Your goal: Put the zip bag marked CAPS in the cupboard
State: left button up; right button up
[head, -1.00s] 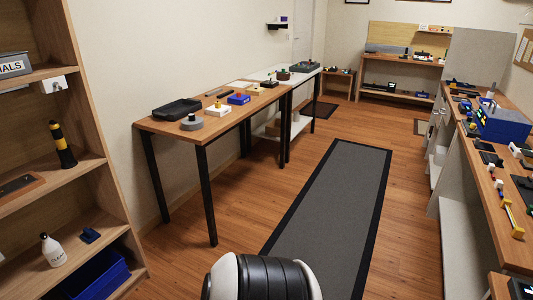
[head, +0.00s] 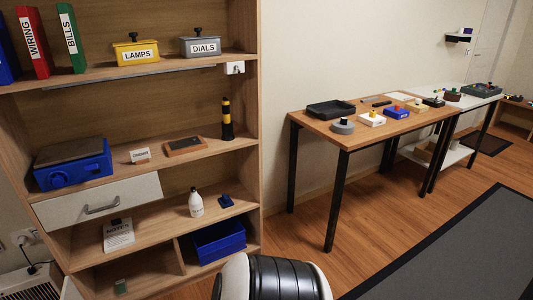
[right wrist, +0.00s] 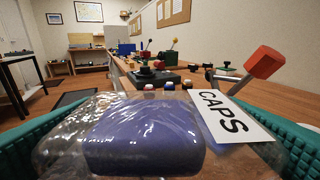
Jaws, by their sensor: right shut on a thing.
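The zip bag (right wrist: 140,135) marked CAPS is clear, with a purple-blue block inside and a white CAPS label (right wrist: 232,120). It fills the lower part of the right wrist view. My right gripper (right wrist: 165,140) is shut on it, with a teal finger at each side. Neither the bag nor my grippers show in the head view. A tall wooden shelf unit (head: 185,72) fills the left of the head view. It has open shelves and a white drawer (head: 100,202), which is shut. I cannot tell whether this unit is the cupboard.
The shelves hold a LAMPS box (head: 135,50), a DIALS box (head: 201,46), a blue device (head: 75,165), a white bottle (head: 196,203) and a blue bin (head: 218,242). A table (head: 345,133) stands to its right. A bench (right wrist: 215,85) with knobs lies beyond the bag.

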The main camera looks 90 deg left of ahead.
aim_at(150, 278)
jog(key=u, duration=0.45)
jog(key=j+u, duration=0.15)
jog(key=u, duration=0.3)
jog(key=j+u, duration=0.1)
jog(key=u, duration=0.8)
jog(key=j+u, duration=0.15)
jog(key=u, duration=0.3)
jog(key=i+j+u, duration=0.2)
jog(key=u, duration=0.3)
jog(key=i+j+u, duration=0.25)
jog(key=u, duration=0.25)
jog(key=i+j+u, duration=0.1)
jog(key=i+u, duration=0.2)
jog(key=u, duration=0.2)
